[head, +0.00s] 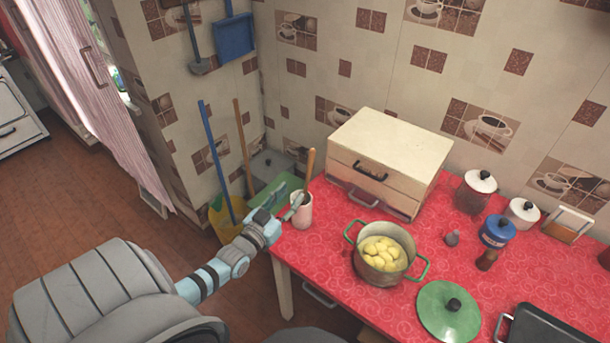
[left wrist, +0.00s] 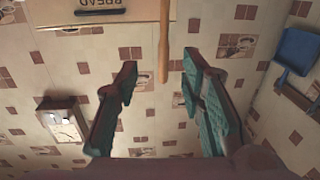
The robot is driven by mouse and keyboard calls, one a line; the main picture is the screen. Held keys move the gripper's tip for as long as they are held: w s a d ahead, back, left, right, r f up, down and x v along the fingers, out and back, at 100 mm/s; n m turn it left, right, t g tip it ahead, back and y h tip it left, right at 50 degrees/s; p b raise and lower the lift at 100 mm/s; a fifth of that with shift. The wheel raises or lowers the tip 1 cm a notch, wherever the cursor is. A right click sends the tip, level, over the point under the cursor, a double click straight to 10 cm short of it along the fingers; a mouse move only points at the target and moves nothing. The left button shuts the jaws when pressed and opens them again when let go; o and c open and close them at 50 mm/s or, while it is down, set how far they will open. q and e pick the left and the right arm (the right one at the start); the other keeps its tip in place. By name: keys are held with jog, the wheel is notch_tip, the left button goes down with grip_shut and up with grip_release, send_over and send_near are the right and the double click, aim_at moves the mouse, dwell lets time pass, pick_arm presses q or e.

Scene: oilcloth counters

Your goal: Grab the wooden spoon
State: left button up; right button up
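The wooden spoon (head: 310,164) stands upright in a pale pink cup (head: 302,213) at the left corner of the red counter. Only its upper part shows above the cup's rim; its lower end is hidden inside. My left gripper (head: 289,199) is right beside the cup, on its left, with its fingers towards the spoon. In the left wrist view the spoon (left wrist: 164,45) shows ahead, in line with the gap between the spread fingers of my left gripper (left wrist: 160,82). I see no contact between fingers and spoon. My right gripper is not in view.
A cream drawer box (head: 390,155) stands behind the cup to the right. A pot of potatoes (head: 382,275), a green lid (head: 447,311) and several jars stand on the red counter (head: 325,245). Brooms (head: 216,160) lean in the corner on the left.

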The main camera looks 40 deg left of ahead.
aim_at(306, 178)
pick_arm(q)
jog(key=w+b, duration=0.1)
jog(key=w, duration=0.2)
jog(key=w+a+f+b, duration=0.1)
jog(key=w+b, duration=0.1)
jog(key=w, duration=0.2)
jog(key=w+b, duration=0.2)
jog(key=w, duration=0.1)
jog(key=shift+w+a+f, duration=0.25)
jog(key=shift+w+a, duration=0.05)
jog(key=shift+a, duration=0.1)
jog(key=shift+w+r, duration=0.1)
grip_shut()
